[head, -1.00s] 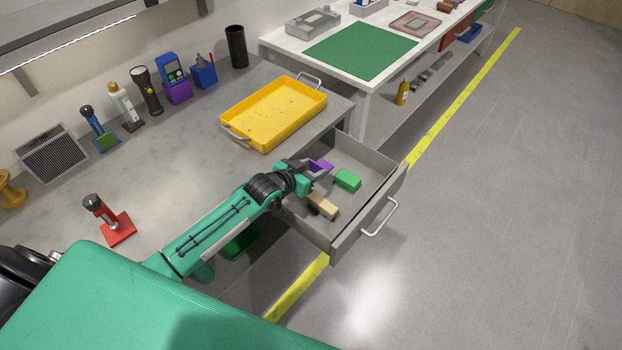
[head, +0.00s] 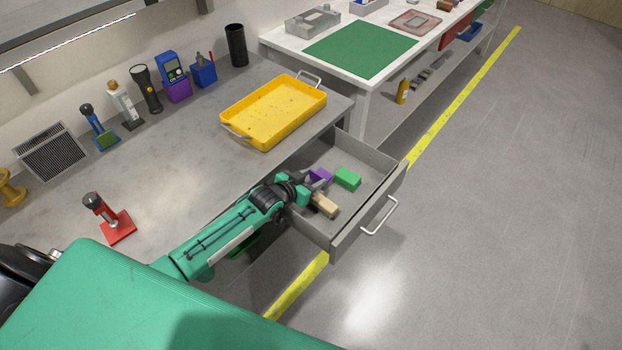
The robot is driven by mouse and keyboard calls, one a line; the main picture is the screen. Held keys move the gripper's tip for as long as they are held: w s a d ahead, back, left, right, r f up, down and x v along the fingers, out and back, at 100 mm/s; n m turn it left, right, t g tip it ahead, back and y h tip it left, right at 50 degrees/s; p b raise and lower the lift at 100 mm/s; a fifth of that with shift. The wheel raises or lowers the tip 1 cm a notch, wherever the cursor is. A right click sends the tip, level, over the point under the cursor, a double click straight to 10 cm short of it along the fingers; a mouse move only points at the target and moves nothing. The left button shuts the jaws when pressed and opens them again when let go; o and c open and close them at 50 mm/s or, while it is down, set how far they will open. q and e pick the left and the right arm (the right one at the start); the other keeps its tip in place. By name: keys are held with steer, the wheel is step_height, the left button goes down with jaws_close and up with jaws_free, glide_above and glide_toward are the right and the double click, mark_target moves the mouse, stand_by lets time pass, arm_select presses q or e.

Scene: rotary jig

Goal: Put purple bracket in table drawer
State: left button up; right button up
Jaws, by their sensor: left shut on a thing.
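The purple bracket (head: 320,177) shows at the tip of my left gripper (head: 312,183), inside the outline of the open table drawer (head: 372,160). My left gripper is shut on it; the fingers partly hide it. I cannot tell whether the bracket touches the drawer floor. The grey drawer is pulled out from the workbench, with a light handle (head: 379,217) on its front. My right gripper is not in view.
In the drawer lie a green block (head: 347,178) and a tan block (head: 325,204), close to the gripper. A yellow tray (head: 262,128) sits on the workbench (head: 170,175) above. A red-based clamp (head: 117,228) stands at left.

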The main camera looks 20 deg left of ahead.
arm_select(q)
steer(key=shift+s+f, duration=0.2)
steer(key=shift+f, duration=0.25)
steer(key=o, duration=1)
steer(key=shift+s+f, duration=0.1)
steer(key=shift+f, duration=0.05)
steer(key=shift+d+f, duration=0.1)
steer(key=shift+r, duration=0.5)
steer(key=shift+s, duration=0.2)
steer(key=r+v, duration=0.1)
steer(key=v, duration=1)
steer(key=shift+a, duration=0.3)
steer(key=shift+r, duration=0.15)
